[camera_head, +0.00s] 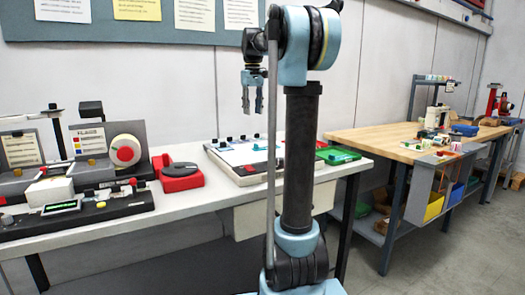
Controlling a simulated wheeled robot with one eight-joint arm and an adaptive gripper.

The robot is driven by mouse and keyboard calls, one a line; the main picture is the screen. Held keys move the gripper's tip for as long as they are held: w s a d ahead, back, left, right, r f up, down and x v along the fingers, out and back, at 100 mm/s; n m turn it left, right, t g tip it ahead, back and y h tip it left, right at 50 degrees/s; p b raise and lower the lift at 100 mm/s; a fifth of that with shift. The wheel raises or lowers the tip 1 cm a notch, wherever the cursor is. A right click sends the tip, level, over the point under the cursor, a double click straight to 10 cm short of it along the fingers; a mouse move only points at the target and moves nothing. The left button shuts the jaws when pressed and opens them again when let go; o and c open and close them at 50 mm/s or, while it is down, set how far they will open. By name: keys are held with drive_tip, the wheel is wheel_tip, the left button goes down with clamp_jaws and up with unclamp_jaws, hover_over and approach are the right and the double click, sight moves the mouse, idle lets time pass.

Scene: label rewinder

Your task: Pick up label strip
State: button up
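My gripper (252,106) hangs fingers down in front of the grey wall, above the white bench. Its two fingers are apart, with nothing visible between them. A label machine with a white roll and red hub (125,152) stands on the left of the bench, below and left of my gripper. A white block (50,191) sits on the dark base in front of it. I cannot make out the label strip for certain at this size.
A red device (180,178) and a white-topped panel (242,157) stand on the white bench (190,205). A green case (338,155) lies at its right end. A wooden workbench (375,142) with tools stands at right. Floor (440,260) in front of it is clear.

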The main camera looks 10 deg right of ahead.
wheel_tip(320, 180, down, 10)
drive_tip(key=shift+d+r, duration=0.1)
drive_tip(key=shift+r, duration=0.1)
drive_tip(key=shift+s+d+f, duration=0.1)
drive_tip(key=shift+d+f, duration=0.05)
drive_tip(key=shift+f, duration=1.2)
drive_tip(key=shift+s+d+f, duration=0.1)
drive_tip(key=shift+d+f, duration=0.05)
drive_tip(key=shift+f, duration=1.15)
clamp_jaws()
